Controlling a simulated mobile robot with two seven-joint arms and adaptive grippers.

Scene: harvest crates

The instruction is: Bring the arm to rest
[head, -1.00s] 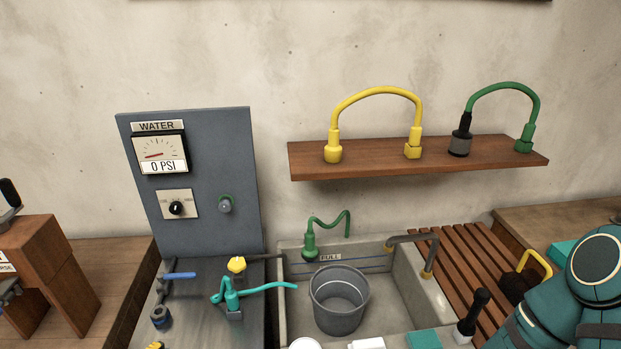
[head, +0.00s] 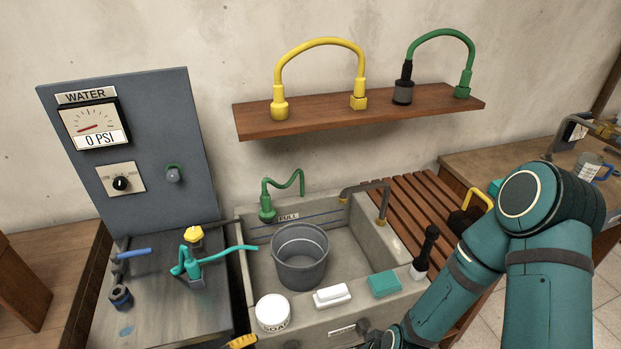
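My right arm (head: 460,285) is teal with dark bands. It comes in at the right, bends at a large round joint, and its forearm slants down and left in front of the sink's right corner. Its wrist end reaches the bottom edge of the picture, where the view cuts it off. I cannot see the fingers of my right gripper or anything held in them. My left arm and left gripper do not show.
A concrete sink (head: 405,262) holds a grey bucket (head: 300,262). A soap tub (head: 273,313), a white bar (head: 332,296), a teal block (head: 384,284) and a black-handled brush (head: 426,252) line its front rim. A wooden shelf (head: 330,118) carries yellow and green hoses. A gauge panel (head: 160,140) stands left.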

